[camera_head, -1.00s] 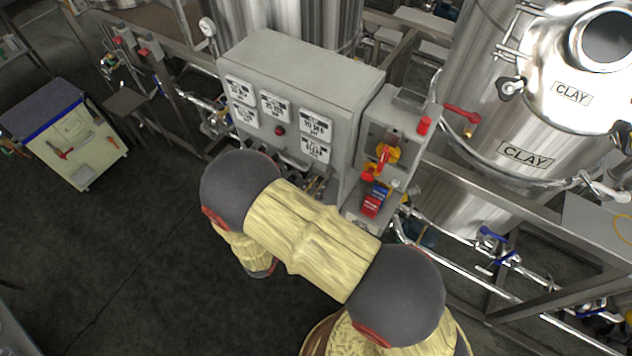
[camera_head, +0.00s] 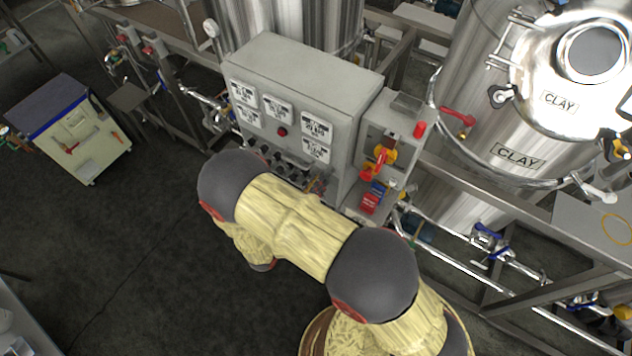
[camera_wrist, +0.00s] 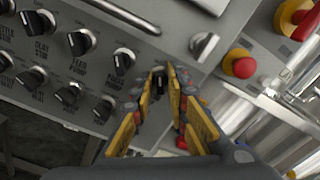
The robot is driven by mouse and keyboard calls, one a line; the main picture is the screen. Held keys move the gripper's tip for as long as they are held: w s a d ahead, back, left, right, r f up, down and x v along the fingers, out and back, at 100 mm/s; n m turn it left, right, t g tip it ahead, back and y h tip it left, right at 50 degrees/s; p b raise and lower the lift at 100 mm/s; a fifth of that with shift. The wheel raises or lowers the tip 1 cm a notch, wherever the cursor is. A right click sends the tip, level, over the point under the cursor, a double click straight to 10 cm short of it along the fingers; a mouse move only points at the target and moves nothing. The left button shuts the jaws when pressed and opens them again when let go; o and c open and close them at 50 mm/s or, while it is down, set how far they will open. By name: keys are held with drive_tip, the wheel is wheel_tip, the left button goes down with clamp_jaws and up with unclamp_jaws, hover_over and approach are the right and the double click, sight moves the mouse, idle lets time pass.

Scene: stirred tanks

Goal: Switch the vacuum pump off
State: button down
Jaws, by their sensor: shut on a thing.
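A grey control panel with black rotary knobs with white pointers fills much of the wrist view. My gripper (camera_wrist: 162,84) has its yellow jaws on both sides of a black knob (camera_wrist: 157,80) near the panel's right part, shut on it. The knob's own label is hidden by the jaws. A neighbouring knob (camera_wrist: 123,61) to its left has a pump label too small to read surely. In the head view the knob row (camera_head: 280,157) shows at the foot of the grey control box (camera_head: 300,70); my arm hides most of my gripper there.
A red emergency button (camera_wrist: 239,64) and a silver switch (camera_wrist: 204,46) lie right of the gripped knob. A grey side box with a red-and-yellow rotary switch (camera_head: 382,160) adjoins the control box. A steel CLAY tank (camera_head: 480,110) stands at right.

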idle(0.4)
drive_tip(key=c, duration=2)
unclamp_jaws()
drive_tip(key=shift+o, duration=0.2)
drive_tip(key=shift+a, duration=0.1)
drive_tip(key=v, duration=1.2)
